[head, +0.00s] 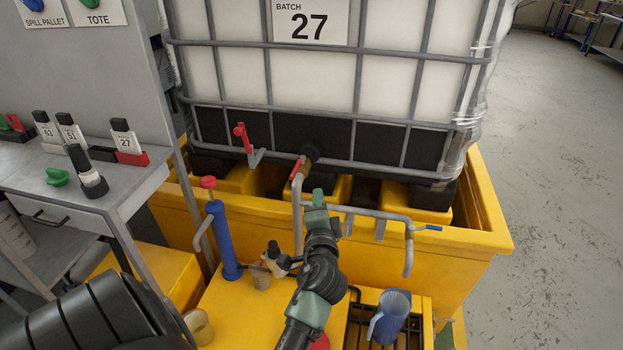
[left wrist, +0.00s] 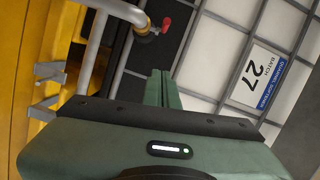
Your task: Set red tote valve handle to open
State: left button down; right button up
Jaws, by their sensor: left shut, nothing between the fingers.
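The tote is a white caged tank (head: 390,60) with a dark lower band. Its dark outlet (head: 310,151) is low on the front, with a brass-coloured fitting beside it. A small red handle (head: 296,171) shows at this fitting; the left wrist view shows a red handle (left wrist: 166,25) beside the brass valve (left wrist: 142,24). Whether it is set open or closed I cannot tell. My left gripper (head: 318,196) is shut and empty, just below and right of the valve in the head view. Its green fingers (left wrist: 163,76) are apart from the handle. My right gripper is not in view.
A grey pipe (head: 370,212) with a blue lever (head: 428,227) runs close to my gripper. Another red-ended lever (head: 241,135) stands left on the cage. A blue hand pump (head: 223,240) and blue jug (head: 391,315) are nearby. The yellow pallet (head: 470,243) surrounds the tote; the right floor is clear.

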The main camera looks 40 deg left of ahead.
aim_at(295, 174)
pick_arm(q)
jog(key=w+a+p, duration=0.1)
jog(key=a, duration=0.2)
jog(key=w+a+f, duration=0.1)
jog(key=w+a, duration=0.1)
jog(key=a, duration=0.1)
jog(key=w+a+p, duration=0.1)
jog(key=w+a, duration=0.1)
jog(key=a, duration=0.2)
jog(key=shift+w+f+p, duration=0.1)
jog(key=shift+f+p, duration=0.05)
jog(key=shift+p, duration=0.2)
jog(key=shift+a, duration=0.1)
jog(key=shift+s+a, duration=0.55)
jog(key=shift+a, duration=0.2)
